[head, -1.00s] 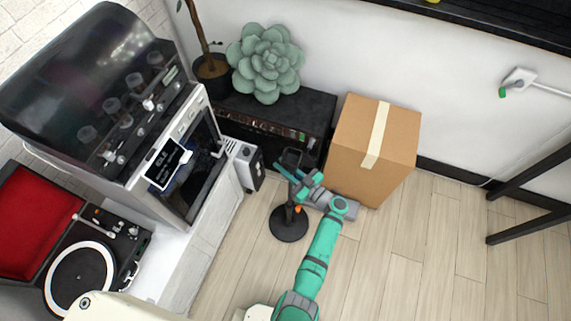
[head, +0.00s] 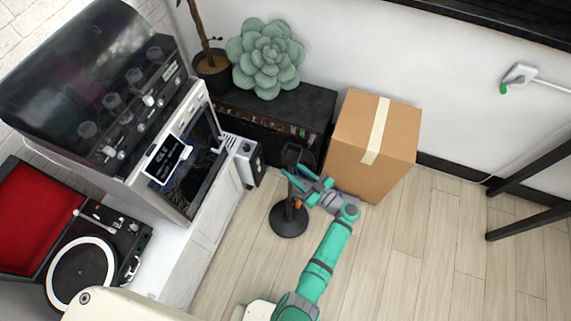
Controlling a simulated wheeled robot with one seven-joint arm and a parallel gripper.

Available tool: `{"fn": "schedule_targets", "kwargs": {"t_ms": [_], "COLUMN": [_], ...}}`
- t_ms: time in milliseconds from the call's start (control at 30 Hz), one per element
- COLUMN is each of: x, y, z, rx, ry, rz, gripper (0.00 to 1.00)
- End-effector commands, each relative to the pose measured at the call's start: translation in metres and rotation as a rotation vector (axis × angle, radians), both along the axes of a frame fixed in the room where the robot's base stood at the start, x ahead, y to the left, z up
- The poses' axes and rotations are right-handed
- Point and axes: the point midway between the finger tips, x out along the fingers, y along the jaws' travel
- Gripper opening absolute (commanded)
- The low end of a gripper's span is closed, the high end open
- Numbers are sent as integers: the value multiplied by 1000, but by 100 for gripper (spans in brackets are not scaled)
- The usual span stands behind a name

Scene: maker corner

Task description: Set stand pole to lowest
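The stand (head: 289,221) is a black pole on a round black base on the wood floor, with a dark head at the top. A small orange part (head: 297,205) shows on the pole. My gripper (head: 297,181), with teal fingers, is at the pole's upper part, just below the head. The fingers look spread, one on each side of the pole, but whether they touch it cannot be told. Part of the pole is hidden behind my gripper.
A cardboard box (head: 358,163) stands close to the right of my gripper. A dark low cabinet (head: 315,105) with a succulent (head: 266,60) is behind. A small grey box (head: 247,160) and a white cabinet with an oven are at left.

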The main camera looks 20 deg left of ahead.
Motion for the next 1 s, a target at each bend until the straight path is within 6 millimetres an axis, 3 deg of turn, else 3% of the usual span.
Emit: {"fn": "schedule_targets", "kwargs": {"t_ms": [200,400,1000], "x": [-16,-25,-26], "y": [-34,-52,-56], "z": [0,-1,-1], "rx": [-1,-2,-2], "ry": [0,1,1], "rz": [-1,0,-2], "gripper": [34,34,34]}}
